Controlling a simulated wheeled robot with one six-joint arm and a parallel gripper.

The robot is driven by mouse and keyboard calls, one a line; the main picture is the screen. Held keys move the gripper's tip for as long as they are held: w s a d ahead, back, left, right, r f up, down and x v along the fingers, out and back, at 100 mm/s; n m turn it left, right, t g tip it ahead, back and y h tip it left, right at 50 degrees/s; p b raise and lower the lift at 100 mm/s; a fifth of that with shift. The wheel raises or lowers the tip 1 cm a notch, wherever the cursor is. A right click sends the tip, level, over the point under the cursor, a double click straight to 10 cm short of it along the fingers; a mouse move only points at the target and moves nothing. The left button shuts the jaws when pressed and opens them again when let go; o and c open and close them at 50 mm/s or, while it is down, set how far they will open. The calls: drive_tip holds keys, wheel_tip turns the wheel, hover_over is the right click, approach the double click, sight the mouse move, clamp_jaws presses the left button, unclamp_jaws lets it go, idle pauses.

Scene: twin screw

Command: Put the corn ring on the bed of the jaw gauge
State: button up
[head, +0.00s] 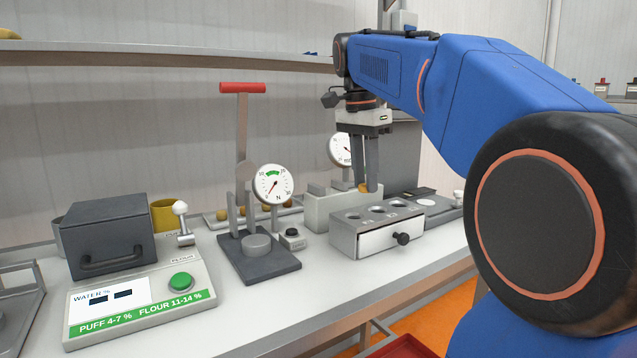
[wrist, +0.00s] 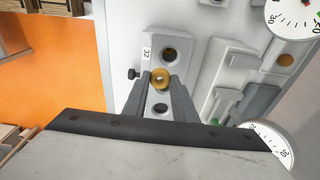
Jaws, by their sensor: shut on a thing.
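My gripper (head: 368,185) is shut on the corn ring (wrist: 160,77), a small golden ring held between the fingertips. In the head view only a sliver of the ring (head: 363,188) shows between the fingers. The grip is above the grey box with round holes (wrist: 172,40), whose drawer and black knob face the front. The jaw gauge (head: 322,208) appears to be the pale block with a white dial behind, left of that box. In the wrist view it lies to the right of my gripper, with grey jaw blocks (wrist: 263,98). Its bed is partly hidden in the head view.
A press with a red handle (head: 243,88) and a round dial (head: 272,184) stands left of the jaw gauge. A tray with yellow pieces (head: 222,216) is behind it. A moisture meter (head: 140,305) with a green button is at the left. The front counter is clear.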

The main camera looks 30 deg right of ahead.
hover_over(329, 191)
drive_tip(key=shift+a, duration=0.3)
drive_tip(key=shift+f, duration=1.75)
drive_tip(key=shift+f, duration=0.15)
drive_tip(key=o, duration=0.8)
drive_tip(key=shift+c, duration=0.2)
wheel_tip(329, 191, up, 12)
drive_tip(key=a, duration=0.1)
drive_tip(key=shift+a, duration=0.2)
drive_tip(key=shift+s, duration=0.1)
